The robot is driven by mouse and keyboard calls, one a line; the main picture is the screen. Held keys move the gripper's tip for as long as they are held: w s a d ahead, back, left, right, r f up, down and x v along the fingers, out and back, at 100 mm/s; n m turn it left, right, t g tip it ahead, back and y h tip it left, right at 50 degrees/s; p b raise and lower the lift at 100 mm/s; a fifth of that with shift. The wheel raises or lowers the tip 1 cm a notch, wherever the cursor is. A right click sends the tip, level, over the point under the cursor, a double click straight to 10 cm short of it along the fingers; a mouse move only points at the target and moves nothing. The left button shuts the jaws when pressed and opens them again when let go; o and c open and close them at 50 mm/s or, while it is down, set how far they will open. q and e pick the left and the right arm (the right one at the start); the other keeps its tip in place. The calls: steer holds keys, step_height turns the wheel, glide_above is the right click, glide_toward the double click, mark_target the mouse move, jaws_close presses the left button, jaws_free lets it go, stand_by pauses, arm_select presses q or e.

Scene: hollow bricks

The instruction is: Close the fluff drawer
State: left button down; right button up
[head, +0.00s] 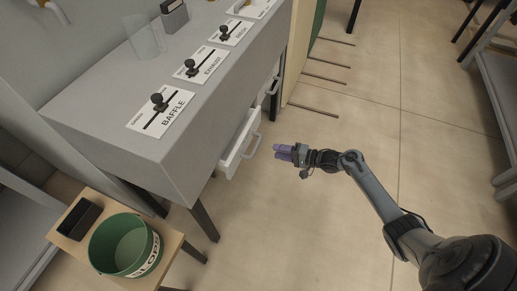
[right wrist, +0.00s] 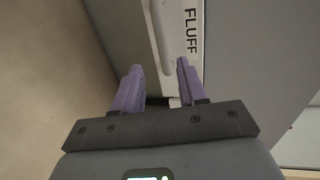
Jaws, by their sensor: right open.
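The white fluff drawer (head: 234,158) juts out from under the grey bench in the head view, with its pale loop handle (head: 253,147) on the front. In the right wrist view its front carries the label FLUFF (right wrist: 191,28), and the handle (right wrist: 160,35) stands just beyond the fingers, left of the label. My right gripper (head: 283,153) has purple fingers, is open and empty, and is out in front of the drawer, a short gap to the right of the handle in the head view. The fingers also show in the right wrist view (right wrist: 160,68). My left gripper is not in view.
The grey bench (head: 200,100) bears several lever plates, including BAFFLE (head: 160,113) and EXHAUST (head: 202,64). A green bucket (head: 152,238) stands on a small wooden table at lower left. The tiled floor around my right gripper is clear.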

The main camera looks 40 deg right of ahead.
mark_target(256, 145)
steer(key=b+x, duration=0.5)
steer(key=x, duration=0.5)
steer(key=shift+w+a+r, duration=0.1)
steer(key=shift+w+a, duration=0.1)
steer(key=shift+w, duration=0.1)
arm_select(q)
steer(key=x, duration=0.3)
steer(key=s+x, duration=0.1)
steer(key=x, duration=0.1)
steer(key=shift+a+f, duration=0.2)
arm_select(e)
steer(key=shift+s, duration=0.15)
steer(key=c, duration=0.4)
jaws_close()
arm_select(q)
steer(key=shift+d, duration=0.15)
